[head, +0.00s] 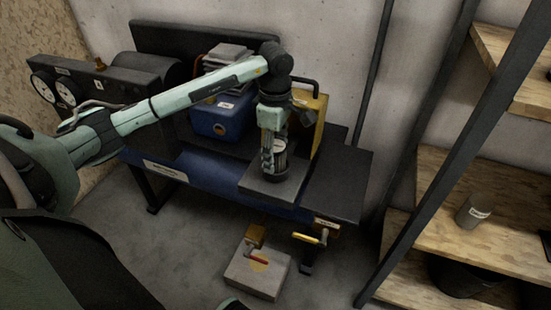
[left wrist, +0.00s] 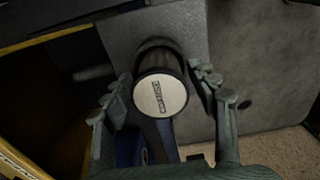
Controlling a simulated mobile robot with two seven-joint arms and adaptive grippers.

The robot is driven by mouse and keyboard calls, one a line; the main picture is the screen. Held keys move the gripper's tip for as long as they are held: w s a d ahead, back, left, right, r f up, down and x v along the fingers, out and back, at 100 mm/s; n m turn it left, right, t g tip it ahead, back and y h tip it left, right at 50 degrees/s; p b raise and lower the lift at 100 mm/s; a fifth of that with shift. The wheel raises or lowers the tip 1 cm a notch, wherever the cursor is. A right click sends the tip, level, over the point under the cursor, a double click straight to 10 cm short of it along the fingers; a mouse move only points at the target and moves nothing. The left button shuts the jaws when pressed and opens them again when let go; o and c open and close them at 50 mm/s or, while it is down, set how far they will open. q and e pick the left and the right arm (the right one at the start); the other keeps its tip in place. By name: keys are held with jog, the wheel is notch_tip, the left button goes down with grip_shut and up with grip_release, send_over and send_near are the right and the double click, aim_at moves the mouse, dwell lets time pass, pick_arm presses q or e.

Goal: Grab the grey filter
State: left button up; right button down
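A dark cylindrical filter with a pale grey labelled top (left wrist: 160,96) stands upright on a grey plate (left wrist: 228,15) on the workbench. In the head view the filter (head: 279,147) is partly hidden by my left gripper (head: 271,160), which points down over it. In the left wrist view the gripper (left wrist: 163,82) is open, with one finger on each side of the filter. Narrow gaps seem to show beside it; contact is hard to judge. My right gripper is not in view.
A blue box (head: 222,115) and a yellow panel (head: 322,115) stand close to the gripper on the bench. A grey labelled cylinder (head: 474,211) sits on the wooden shelf at right. A block with valve handles (head: 257,275) lies on the floor.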

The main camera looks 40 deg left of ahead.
pick_arm(q)
jog(key=c, duration=0.9)
jog(key=shift+r, duration=0.1)
